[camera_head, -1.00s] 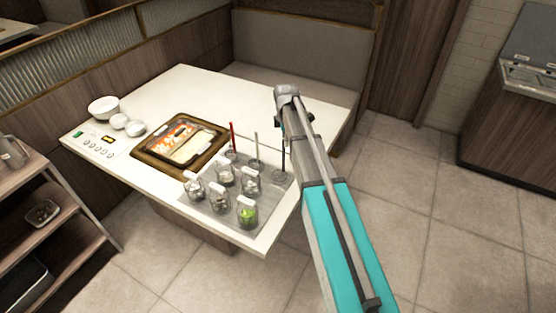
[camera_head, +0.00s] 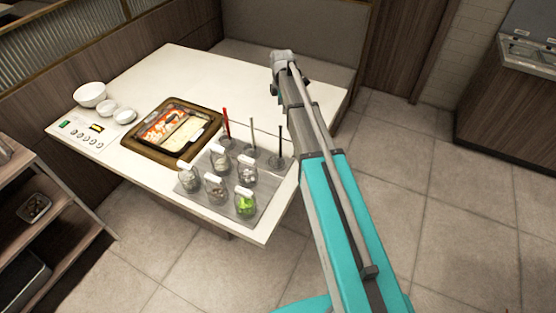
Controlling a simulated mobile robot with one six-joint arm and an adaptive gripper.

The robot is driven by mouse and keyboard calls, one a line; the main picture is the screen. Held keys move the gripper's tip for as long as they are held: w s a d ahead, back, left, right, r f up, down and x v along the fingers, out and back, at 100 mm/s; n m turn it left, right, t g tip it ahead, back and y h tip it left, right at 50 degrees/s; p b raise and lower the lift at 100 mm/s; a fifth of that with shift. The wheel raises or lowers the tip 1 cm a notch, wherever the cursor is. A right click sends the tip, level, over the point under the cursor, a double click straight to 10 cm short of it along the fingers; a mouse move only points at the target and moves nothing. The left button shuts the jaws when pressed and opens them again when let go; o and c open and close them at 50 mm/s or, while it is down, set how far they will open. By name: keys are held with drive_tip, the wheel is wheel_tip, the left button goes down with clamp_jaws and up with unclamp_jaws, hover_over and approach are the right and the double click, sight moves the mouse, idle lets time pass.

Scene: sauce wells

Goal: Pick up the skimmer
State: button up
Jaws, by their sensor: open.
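Three long-handled utensils stand upright in clear holders at the back right of the grey tray (camera_head: 245,212). One has a red handle (camera_head: 226,122), one a pale handle (camera_head: 252,132) and one a black handle (camera_head: 281,138). Their lower ends are too small to tell which one is the skimmer. My arm reaches over the table's right side. My gripper (camera_head: 275,89) is mostly hidden behind my arm; only small dark parts show beside it. It is open, above and beyond the black handle in the picture, with no utensil seen in it.
Several lidded jars (camera_head: 215,188) fill the tray's front. A framed hot pot (camera_head: 148,150) with red and pale soups lies left of it. White bowls (camera_head: 90,94) stand at the table's left. The table's back (camera_head: 190,70) is clear. A shelf rack (camera_head: 50,235) stands at lower left.

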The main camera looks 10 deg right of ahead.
drive_tip(key=b, duration=0.8)
hover_over(281, 136)
drive_tip(key=shift+w+d+f, duration=0.1)
drive_tip(key=shift+w+f, duration=0.1)
drive_tip(key=shift+f, duration=1.9)
drive_tip(key=shift+w+f, duration=0.15)
drive_tip(key=shift+f, duration=1.95)
drive_tip(key=shift+f, duration=0.1)
drive_tip(key=shift+f+b, duration=2.5)
drive_tip(key=shift+b, duration=0.15)
clamp_jaws()
